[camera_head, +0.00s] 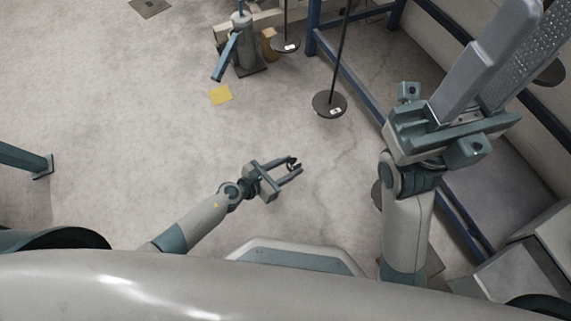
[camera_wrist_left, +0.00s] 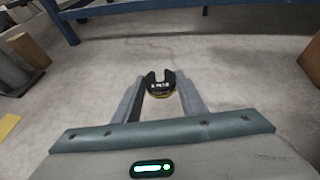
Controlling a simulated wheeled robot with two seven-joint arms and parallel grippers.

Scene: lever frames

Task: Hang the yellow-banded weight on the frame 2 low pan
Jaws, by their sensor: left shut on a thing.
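My left gripper (camera_head: 291,171) is shut on the yellow-banded weight (camera_head: 293,163), a small dark slotted disc. In the left wrist view the weight (camera_wrist_left: 160,88) sits between the two fingertips, with its slot facing away and a thin yellow edge below. Two dark round pans hang on rods: a nearer one (camera_head: 330,105), ahead and right of my left gripper, and a farther one (camera_head: 285,45). Both are apart from the weight. I cannot tell which is the frame 2 low pan. My right gripper (camera_head: 485,65) is raised close to the camera, open and empty.
A blue steel frame (camera_head: 350,82) runs along the right. A grey post with a blue lever (camera_head: 243,45) stands at the back. Another dark disc (camera_head: 548,72) shows at far right.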

